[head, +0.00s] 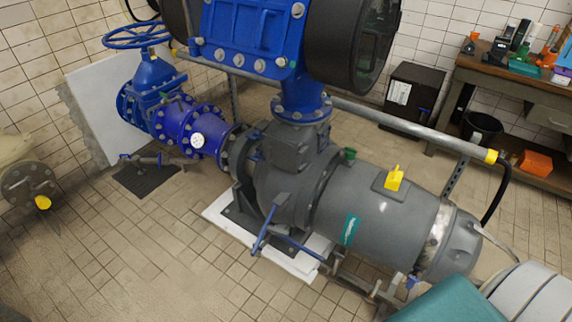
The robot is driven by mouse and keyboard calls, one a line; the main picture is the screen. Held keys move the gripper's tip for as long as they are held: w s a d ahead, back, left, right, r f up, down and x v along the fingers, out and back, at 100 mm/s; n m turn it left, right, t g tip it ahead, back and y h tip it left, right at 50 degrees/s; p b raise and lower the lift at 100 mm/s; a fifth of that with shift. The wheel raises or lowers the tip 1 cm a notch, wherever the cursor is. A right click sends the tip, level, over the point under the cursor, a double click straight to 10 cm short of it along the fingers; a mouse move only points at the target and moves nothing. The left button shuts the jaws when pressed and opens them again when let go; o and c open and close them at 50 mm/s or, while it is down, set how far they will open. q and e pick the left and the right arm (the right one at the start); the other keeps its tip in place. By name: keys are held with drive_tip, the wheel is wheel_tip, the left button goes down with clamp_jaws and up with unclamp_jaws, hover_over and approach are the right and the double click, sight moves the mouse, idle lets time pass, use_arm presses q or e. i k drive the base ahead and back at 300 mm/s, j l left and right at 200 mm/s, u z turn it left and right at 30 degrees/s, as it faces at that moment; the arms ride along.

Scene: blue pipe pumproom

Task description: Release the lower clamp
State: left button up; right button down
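No part is clearly marked as the lower clamp, and I cannot tell which one it is. A blue lever (264,230) slopes at the lower front of the grey pump (290,165), near the floor. A metal fitting with a small blue handle (385,292) sits low under the motor's right end (452,245). Another low fitting with blue ends (142,160) stands under the blue pipe (180,122) at left. Neither of my grippers shows.
A yellow handle (394,178) stands on top of the motor. A grey rail (400,125) runs behind the pump. A workbench (510,85) with tools stands at back right. A teal shape (450,300) fills the lower right corner. Tiled floor (130,260) is clear at lower left.

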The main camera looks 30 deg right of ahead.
sight(299, 245)
drive_tip(key=z, duration=1)
